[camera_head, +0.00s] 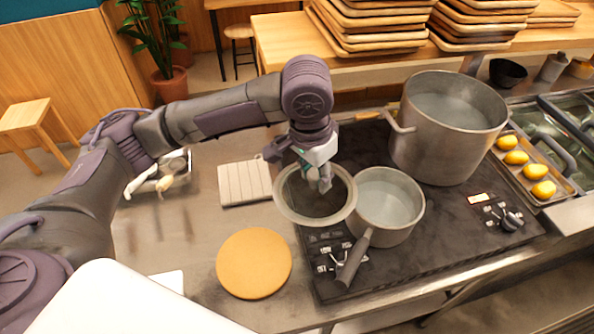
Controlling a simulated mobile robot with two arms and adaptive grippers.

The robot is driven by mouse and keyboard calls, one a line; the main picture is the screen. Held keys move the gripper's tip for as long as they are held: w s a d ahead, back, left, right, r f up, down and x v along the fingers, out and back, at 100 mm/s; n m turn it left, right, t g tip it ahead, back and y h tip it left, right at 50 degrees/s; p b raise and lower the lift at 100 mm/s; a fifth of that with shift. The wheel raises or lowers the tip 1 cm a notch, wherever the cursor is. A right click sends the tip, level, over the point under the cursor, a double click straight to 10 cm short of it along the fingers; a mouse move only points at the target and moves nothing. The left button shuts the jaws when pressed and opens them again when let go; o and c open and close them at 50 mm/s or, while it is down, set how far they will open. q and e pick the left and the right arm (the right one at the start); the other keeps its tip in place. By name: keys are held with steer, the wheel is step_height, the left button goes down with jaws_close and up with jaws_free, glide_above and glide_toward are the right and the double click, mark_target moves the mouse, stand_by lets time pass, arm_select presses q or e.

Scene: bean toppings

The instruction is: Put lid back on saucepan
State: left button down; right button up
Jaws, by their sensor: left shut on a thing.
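The saucepan (387,208) stands on the dark stove top, with clear liquid inside and its handle pointing to the lower left. The lid (337,209) is a round glass disc with a pale metal rim. My left gripper (321,184) is shut on the lid near its middle and holds it just left of the saucepan. The lid's right edge overlaps the saucepan's left rim in the picture; I cannot tell whether they touch. The saucepan's opening is mostly uncovered. The gripper's fingertips partly hide the lid's knob. My right gripper is not in view.
A large pot (449,140) with liquid stands behind the saucepan on the stove (455,238). A round wooden board (253,263) and a light ridged mat (244,182) lie on the counter to the left. A tray of yellow items (565,190) is at the right.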

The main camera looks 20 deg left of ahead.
arm_select(q)
steer(key=w+d+r+m+g+h+p, duration=0.1)
steer(key=w+d+r+m+p, duration=0.1)
steer(key=w+d+m+p, duration=0.35)
steer(key=w+d+r+m+p, duration=0.25)
steer(key=d+m, duration=0.35)
steer(key=d, duration=0.3)
step_height(320, 180, down, 7)
steer(key=b, duration=0.4)
steer(key=shift+s+a+b, duration=0.15)
steer(key=shift+s+b, duration=0.1)
steer(key=shift+b, duration=0.05)
steer(key=shift+r, duration=0.1)
steer(key=shift+p, duration=0.5)
steer(key=shift+p, duration=0.65)
stand_by(0.9)
